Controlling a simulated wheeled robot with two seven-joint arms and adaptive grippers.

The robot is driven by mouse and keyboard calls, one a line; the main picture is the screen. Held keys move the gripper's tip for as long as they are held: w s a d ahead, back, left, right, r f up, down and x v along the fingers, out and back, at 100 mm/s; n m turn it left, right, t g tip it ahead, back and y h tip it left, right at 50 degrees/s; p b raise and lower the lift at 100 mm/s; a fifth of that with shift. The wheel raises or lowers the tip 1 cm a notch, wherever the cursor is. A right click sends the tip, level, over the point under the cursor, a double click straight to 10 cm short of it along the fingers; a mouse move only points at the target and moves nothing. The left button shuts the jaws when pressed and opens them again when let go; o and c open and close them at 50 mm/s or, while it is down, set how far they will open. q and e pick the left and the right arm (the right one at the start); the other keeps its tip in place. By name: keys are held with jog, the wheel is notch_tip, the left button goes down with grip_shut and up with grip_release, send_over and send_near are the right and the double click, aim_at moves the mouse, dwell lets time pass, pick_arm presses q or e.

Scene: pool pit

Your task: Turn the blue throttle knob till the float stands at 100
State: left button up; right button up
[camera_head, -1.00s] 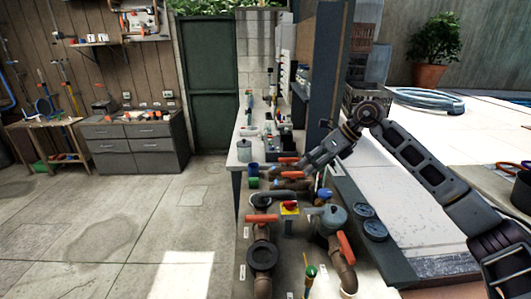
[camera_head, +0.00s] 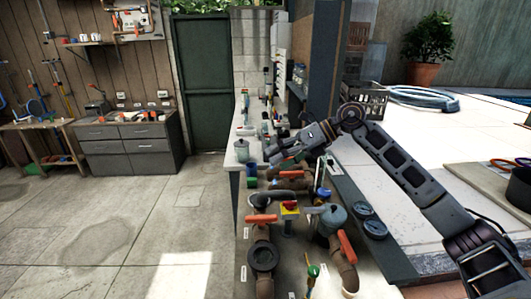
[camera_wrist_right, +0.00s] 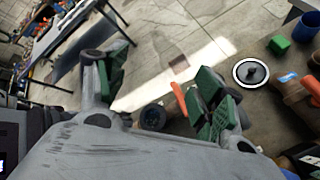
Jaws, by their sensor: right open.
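A small blue knob (camera_head: 323,194) shows on the pipework bench, beside the grey strainer pot, below and to the right of my right gripper. A pale upright frame (camera_head: 329,166) stands just behind it; I cannot make out a float or scale reading. My right gripper (camera_head: 272,153) is open and empty above the bench, its fingers pointing left. My left gripper is not in view.
Orange-handled valves (camera_head: 347,246) and brown pipes crowd the bench. A red-and-yellow switch (camera_head: 290,207) and a grey strainer pot (camera_head: 328,220) stand near the knob. Black round gauges (camera_head: 374,229) lie to the right. A dark post (camera_head: 318,60) rises behind. The floor at left is clear.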

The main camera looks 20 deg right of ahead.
jog(key=shift+s+a+r+m+y, duration=0.1)
jog(key=shift+a+r+y, duration=0.3)
jog(key=shift+a, duration=0.3)
jog(key=shift+s+a+r+m+y, duration=0.1)
jog(key=shift+a+r+y, duration=0.15)
jog(key=shift+a+r, duration=0.3)
jog(key=shift+s+a+r+m+y, duration=0.1)
jog(key=shift+a+r+y, duration=0.25)
jog(key=shift+a, duration=0.45)
